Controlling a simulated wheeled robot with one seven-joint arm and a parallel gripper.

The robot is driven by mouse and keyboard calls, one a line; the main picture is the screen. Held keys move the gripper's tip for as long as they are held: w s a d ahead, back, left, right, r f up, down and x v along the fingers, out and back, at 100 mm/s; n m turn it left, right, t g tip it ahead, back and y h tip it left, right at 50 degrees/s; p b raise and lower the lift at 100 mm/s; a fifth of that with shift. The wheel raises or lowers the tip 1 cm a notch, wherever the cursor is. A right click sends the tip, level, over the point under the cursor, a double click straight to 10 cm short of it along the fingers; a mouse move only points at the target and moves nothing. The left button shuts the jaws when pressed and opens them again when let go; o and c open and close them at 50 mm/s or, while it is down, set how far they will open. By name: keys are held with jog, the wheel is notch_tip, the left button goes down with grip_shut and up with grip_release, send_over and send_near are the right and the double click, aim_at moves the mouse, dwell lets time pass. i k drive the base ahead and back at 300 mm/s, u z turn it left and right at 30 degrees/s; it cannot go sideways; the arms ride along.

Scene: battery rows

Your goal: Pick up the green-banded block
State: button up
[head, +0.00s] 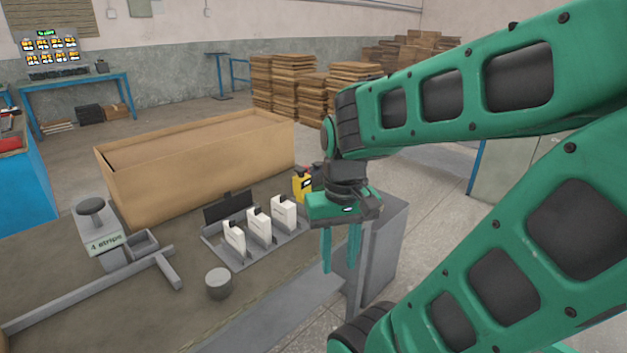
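I cannot make out a green band on any block in the head view. My gripper (340,270) points down to the right of the tray, near the table's right end. Its two green fingers are apart with nothing seen between them. It is clear of the white blocks.
A yellow item (301,186) with a red top stands behind my gripper, partly hidden. A long cardboard box (200,165) stands behind the tray. A grey cylinder (219,284), a "4 strips" stand (104,242) and a grey T-shaped bar (88,292) are on the table.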

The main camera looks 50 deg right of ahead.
aim_at(316, 174)
jog(key=z, duration=2.6)
jog(key=i, duration=2.85)
jog(key=u, duration=1)
